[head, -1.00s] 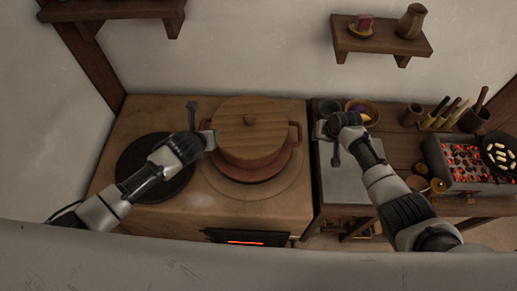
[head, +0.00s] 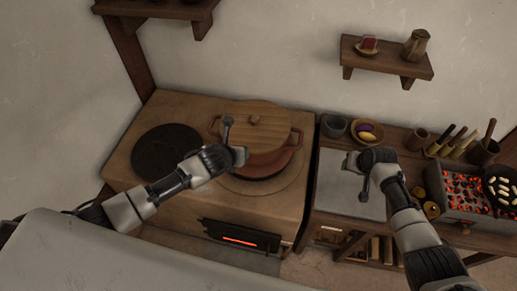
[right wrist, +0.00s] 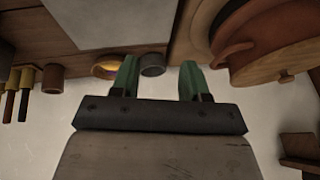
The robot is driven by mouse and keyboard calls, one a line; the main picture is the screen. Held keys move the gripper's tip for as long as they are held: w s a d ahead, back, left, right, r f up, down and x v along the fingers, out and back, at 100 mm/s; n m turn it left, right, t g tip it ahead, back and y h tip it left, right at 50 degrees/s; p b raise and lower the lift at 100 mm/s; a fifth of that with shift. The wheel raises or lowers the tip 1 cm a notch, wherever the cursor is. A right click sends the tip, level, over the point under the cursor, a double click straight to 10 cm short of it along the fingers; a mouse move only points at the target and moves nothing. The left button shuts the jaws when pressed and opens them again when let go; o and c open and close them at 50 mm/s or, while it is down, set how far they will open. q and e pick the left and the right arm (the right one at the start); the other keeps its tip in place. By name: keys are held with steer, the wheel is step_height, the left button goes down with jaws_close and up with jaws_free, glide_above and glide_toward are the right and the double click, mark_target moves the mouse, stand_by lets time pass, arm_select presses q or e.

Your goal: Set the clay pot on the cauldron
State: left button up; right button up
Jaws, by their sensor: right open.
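The terracotta clay pot (head: 258,154), with two side handles and a round wooden lid (head: 262,118), stands above the stove's right ring. It also shows in the right wrist view (right wrist: 252,35). A reddish round rim (head: 285,163) shows beneath it; I cannot tell whether this is the cauldron, as the pot covers most of it. My left gripper (head: 240,156) is in front of the pot's left side in the head view; its jaws are unclear. My right gripper (head: 351,161) is open and empty, right of the pot and apart from it; its green fingers (right wrist: 157,80) show apart in the wrist view.
The stove's left dark plate (head: 167,152) is bare. A grey slab (head: 335,188) lies right of the stove. Behind it are a grey cup (head: 334,127) and a bowl (head: 367,131). A glowing grill (head: 462,188) and pan (head: 503,188) stand far right. A wall shelf (head: 385,60) hangs above.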

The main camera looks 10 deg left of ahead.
steer(key=v, duration=1.1)
steer(key=shift+r, duration=0.35)
steer(key=shift+a, duration=0.1)
